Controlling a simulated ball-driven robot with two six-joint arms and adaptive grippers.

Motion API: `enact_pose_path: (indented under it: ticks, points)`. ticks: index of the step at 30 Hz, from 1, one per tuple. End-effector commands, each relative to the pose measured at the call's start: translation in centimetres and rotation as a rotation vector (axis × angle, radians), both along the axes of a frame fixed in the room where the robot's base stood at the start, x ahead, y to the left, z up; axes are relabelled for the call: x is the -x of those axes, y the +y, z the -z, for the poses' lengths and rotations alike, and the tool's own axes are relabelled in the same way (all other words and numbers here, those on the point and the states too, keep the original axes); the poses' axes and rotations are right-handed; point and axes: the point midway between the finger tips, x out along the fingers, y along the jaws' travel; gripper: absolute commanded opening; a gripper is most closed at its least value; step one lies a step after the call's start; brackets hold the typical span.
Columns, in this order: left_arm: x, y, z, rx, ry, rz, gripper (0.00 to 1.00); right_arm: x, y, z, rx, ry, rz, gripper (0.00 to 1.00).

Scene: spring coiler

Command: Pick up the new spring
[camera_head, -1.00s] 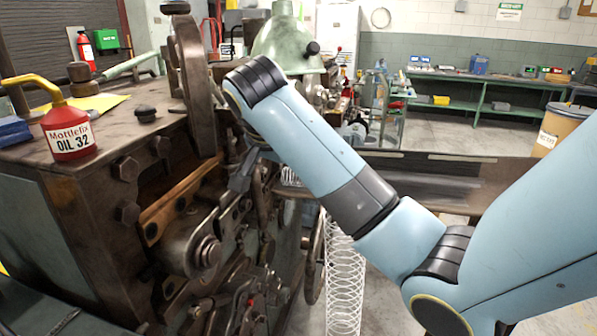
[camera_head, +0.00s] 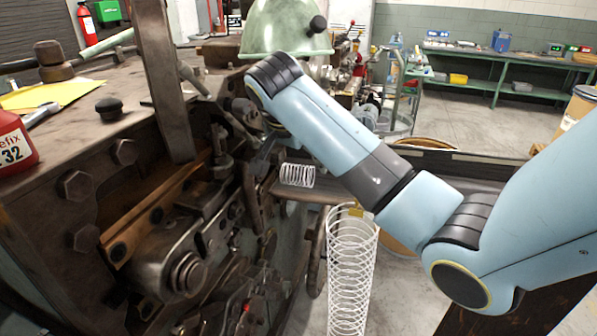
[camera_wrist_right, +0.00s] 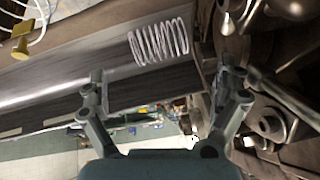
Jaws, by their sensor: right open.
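The new spring (camera_head: 297,174), a short white coil, lies on its side on a dark metal ledge beside the coiling machine. It also shows in the right wrist view (camera_wrist_right: 158,42), in the upper middle. My right gripper (camera_wrist_right: 165,85) is open and empty, with its two fingers spread wide. In that view the spring appears above and between the fingertips, apart from them. In the head view the right forearm reaches over toward the machine, and the gripper is mostly hidden behind the forearm and machine parts. My left gripper is not in view.
The coiling machine (camera_head: 75,125) fills the left side, with bolts, levers and a wheel. A tall white wire coil (camera_head: 347,290) stands below the ledge. A red oil can (camera_head: 12,143) sits on the machine top. A green bench (camera_head: 505,75) stands far back; open floor lies before it.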

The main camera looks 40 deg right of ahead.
Motion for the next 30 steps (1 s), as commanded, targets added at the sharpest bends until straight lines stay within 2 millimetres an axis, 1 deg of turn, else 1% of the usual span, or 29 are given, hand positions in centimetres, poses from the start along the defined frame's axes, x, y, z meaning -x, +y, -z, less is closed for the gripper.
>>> enact_pose_path:
  ticks: [1, 5, 8, 11, 15, 18, 23, 24, 30]
  points:
    - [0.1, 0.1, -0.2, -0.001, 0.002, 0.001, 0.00, -0.1, -0.3, 0.5, 0.000, 0.003, 0.001, 1.00]
    - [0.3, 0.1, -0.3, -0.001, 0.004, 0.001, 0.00, -0.4, -0.7, 1.4, -0.001, 0.001, -0.001, 1.00]
    - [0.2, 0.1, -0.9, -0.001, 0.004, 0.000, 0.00, -0.7, -1.2, 2.3, 0.000, 0.003, 0.001, 1.00]
    - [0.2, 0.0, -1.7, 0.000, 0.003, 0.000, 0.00, -1.1, -1.8, 3.7, -0.001, 0.004, 0.001, 1.00]
    - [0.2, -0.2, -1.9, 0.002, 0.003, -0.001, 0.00, -1.6, -2.6, 5.3, 0.000, 0.002, 0.001, 1.00]
    - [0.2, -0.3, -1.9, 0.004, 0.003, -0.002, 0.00, -1.8, -2.8, 5.8, 0.000, 0.001, 0.001, 1.00]
    - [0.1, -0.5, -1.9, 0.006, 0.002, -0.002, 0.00, -1.8, -2.8, 5.8, 0.000, -0.001, -0.001, 1.00]
    - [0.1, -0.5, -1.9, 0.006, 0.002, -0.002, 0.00, -1.8, -2.8, 5.8, 0.000, -0.001, -0.001, 0.99]
    - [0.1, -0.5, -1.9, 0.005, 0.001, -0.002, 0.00, -1.8, -2.8, 5.8, 0.000, -0.001, -0.001, 0.73]
